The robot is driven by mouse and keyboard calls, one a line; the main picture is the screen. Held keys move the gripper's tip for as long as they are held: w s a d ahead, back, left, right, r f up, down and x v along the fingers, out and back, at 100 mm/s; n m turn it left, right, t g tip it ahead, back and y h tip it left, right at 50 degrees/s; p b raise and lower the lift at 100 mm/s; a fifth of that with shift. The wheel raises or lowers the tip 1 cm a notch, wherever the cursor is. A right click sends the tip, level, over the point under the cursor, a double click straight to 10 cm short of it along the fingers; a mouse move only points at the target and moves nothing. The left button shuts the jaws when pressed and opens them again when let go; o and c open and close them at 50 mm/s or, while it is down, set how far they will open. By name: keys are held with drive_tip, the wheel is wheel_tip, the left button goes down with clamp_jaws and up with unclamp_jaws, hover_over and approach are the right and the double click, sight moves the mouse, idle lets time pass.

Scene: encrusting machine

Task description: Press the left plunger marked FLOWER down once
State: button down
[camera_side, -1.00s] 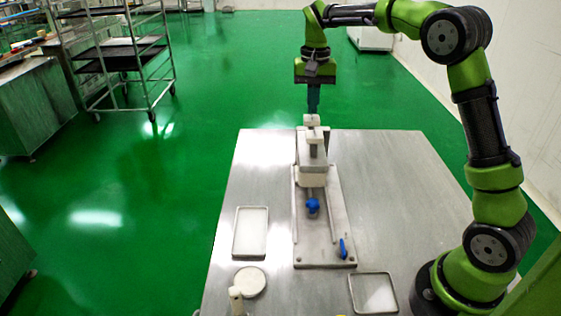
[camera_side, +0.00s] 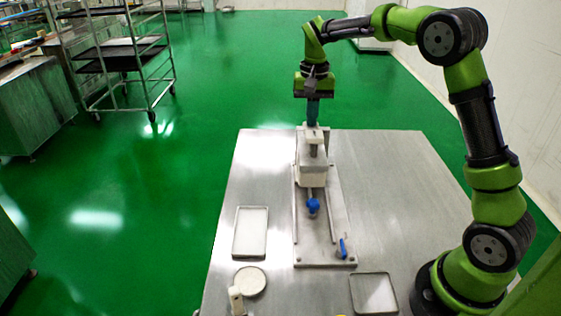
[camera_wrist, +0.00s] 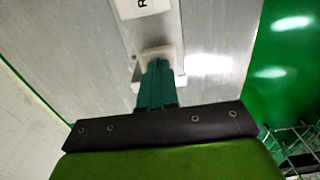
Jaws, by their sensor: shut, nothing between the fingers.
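The machine (camera_side: 313,172) is a pale block on a metal base plate. Two plungers stand at its top, one behind the other in the side view. My gripper (camera_side: 312,120) is shut and empty, pointing down with its fingertips on top of the far plunger (camera_side: 311,128). This plunger sits low, mostly hidden behind the near plunger (camera_side: 314,145), which stands upright. In the wrist view my teal fingers (camera_wrist: 157,64) cover much of the far plunger's pale top (camera_wrist: 157,52). A white label (camera_wrist: 142,7) there shows only part of a letter. I cannot read FLOWER anywhere.
A blue knob (camera_side: 313,206) and a blue lever (camera_side: 342,248) are on the base plate. The metal table (camera_side: 410,200) is clear at right.

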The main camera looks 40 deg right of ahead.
drive_tip(key=shift+f, duration=1.05)
drive_tip(key=shift+r, duration=0.1)
wheel_tip(320, 180, up, 9)
idle(1.1)
drive_tip(key=shift+w+d+f, duration=0.15)
drive_tip(key=shift+w+f, duration=0.05)
drive_tip(key=shift+s+a+f+n+t, duration=0.2)
drive_tip(key=shift+s+a+f+n, duration=0.1)
drive_tip(key=shift+s+f, duration=0.2)
drive_tip(key=shift+s+a+f+n+t, duration=0.2)
drive_tip(key=shift+s+a+f+n, duration=0.1)
drive_tip(key=shift+s+f, duration=0.15)
drive_tip(key=s+a+n+t, duration=0.1)
drive_tip(key=s+a+t, duration=0.1)
drive_tip(key=s+a, duration=0.2)
drive_tip(key=s+a+n+t+y, duration=0.1)
drive_tip(key=s+a+t, duration=0.1)
drive_tip(key=s, duration=0.8)
drive_tip(key=s+a+r+n+t+y, duration=0.1)
drive_tip(key=s+a+t, duration=0.1)
drive_tip(key=s+a, duration=0.3)
drive_tip(key=s, duration=0.2)
drive_tip(key=shift+s+a+n, duration=0.3)
drive_tip(key=shift+n, duration=0.1)
